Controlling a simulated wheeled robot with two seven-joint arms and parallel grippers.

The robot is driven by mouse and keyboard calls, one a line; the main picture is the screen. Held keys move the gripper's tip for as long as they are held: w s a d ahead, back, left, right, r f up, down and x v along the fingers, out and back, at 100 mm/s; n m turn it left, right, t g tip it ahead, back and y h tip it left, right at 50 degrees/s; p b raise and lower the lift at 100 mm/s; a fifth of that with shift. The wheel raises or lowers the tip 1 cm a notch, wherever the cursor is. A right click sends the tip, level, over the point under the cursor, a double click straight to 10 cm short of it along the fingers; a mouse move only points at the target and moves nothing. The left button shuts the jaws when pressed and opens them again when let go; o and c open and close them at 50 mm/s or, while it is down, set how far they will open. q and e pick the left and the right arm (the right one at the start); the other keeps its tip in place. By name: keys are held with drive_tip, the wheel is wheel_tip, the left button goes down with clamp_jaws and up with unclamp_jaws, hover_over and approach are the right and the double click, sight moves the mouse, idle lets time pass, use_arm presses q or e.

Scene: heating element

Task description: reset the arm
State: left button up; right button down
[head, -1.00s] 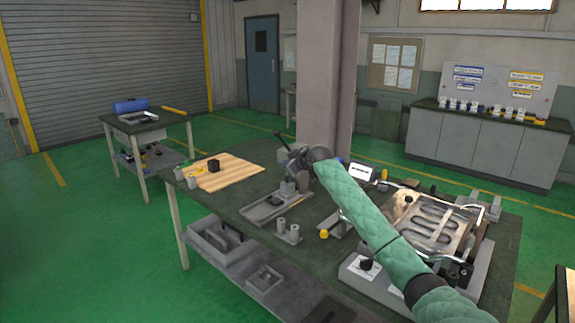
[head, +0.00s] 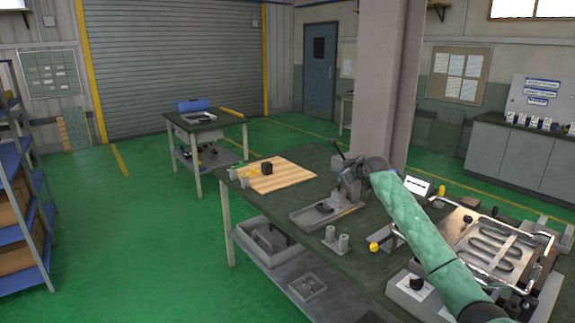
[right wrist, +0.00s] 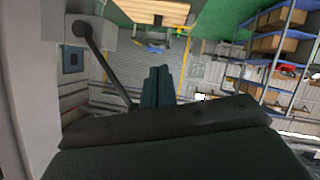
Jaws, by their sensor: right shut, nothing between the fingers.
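My right arm in its green quilted sleeve (head: 425,230) reaches from the lower right over the workbench (head: 300,205). Its dark wrist end is beside the grey press-like device (head: 352,190), in front of the pillar. My right gripper (right wrist: 158,75) shows in the right wrist view with both fingers together and nothing between them. A dark lever with a round knob (right wrist: 82,29) stands just left of the fingers there; I cannot tell whether they touch. The serpentine heating element (head: 490,250) lies in its metal fixture at the bench's right. My left gripper is not in view.
A wooden board (head: 285,176) with a small black block (head: 267,168) lies at the bench's far left. Two grey posts (head: 336,238) and a yellow knob (head: 374,247) are near the front edge. A pillar (head: 380,80) rises behind. Green floor is open at left.

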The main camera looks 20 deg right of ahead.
drive_tip(key=shift+f, duration=0.1)
drive_tip(key=s+a+r+m+g+h, duration=0.1)
drive_tip(key=s+a+r+m+h, duration=0.2)
drive_tip(key=s+a, duration=0.35)
drive_tip(key=s+a+f+g+h, duration=0.1)
drive_tip(key=s+a+f, duration=0.45)
drive_tip(key=f, duration=0.25)
drive_tip(key=s+a+f+g, duration=0.1)
drive_tip(key=s+a+f, duration=0.3)
drive_tip(key=s+f, duration=0.3)
drive_tip(key=s+a+f+g, duration=0.3)
drive_tip(key=s+a+f, duration=0.2)
drive_tip(key=s+f, duration=0.8)
drive_tip(key=s+a+f+m+g+y, duration=0.1)
drive_tip(key=s+a+f, duration=0.3)
drive_tip(key=s+f, duration=0.9)
drive_tip(key=s+a+f+m+g+y, duration=0.1)
drive_tip(key=s+a+f+g, duration=0.3)
drive_tip(key=s+f, duration=0.9)
drive_tip(key=s+a, duration=0.1)
drive_tip(key=s, duration=1.1)
drive_tip(key=shift+s+a+g, duration=0.2)
drive_tip(key=shift+a+g, duration=0.1)
